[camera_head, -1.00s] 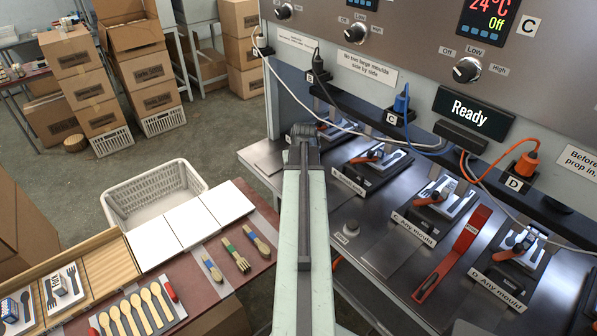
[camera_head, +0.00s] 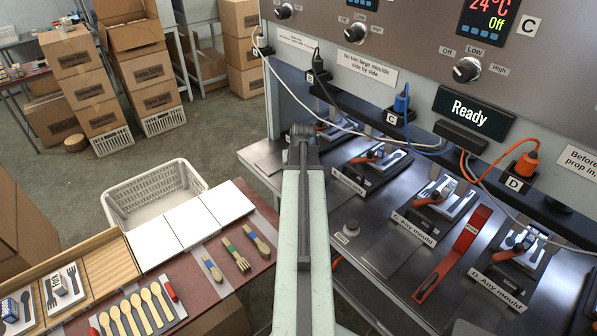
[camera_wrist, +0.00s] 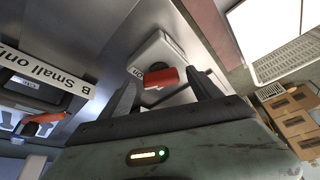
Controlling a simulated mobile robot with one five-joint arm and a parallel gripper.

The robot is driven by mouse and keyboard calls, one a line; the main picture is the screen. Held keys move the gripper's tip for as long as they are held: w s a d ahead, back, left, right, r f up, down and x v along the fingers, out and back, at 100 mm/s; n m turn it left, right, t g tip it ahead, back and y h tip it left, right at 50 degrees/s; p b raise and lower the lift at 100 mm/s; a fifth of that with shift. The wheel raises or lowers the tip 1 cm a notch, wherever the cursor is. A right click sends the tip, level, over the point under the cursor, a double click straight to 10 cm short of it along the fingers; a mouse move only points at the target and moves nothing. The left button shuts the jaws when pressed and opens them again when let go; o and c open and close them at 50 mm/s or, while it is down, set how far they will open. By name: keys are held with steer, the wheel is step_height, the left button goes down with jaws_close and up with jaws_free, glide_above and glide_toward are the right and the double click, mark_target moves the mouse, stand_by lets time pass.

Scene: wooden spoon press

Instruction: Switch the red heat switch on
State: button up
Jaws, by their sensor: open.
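The red switch (camera_wrist: 160,78) shows in the wrist view as a small red lever on a pale housing (camera_wrist: 150,58) with a partly legible label beside it. My gripper (camera_wrist: 163,88) is open and empty, its two dark fingers on either side of the red lever in that view. I cannot tell whether a finger touches it. In the head view my arm reaches forward over the bench edge; the fingers and this switch are hidden there.
The steel press bench (camera_head: 385,225) lies right of my arm, with several moulds and a long red lever (camera_head: 455,255). A "Ready" display (camera_head: 471,110) is above. At left are a white basket (camera_head: 150,205) and a table with wooden cutlery (camera_head: 140,308). Boxes stand behind.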

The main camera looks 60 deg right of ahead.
steer(key=p+v, duration=0.7)
steer(key=shift+s+r, duration=0.15)
steer(key=shift+r, duration=0.2)
steer(key=shift+a, duration=0.1)
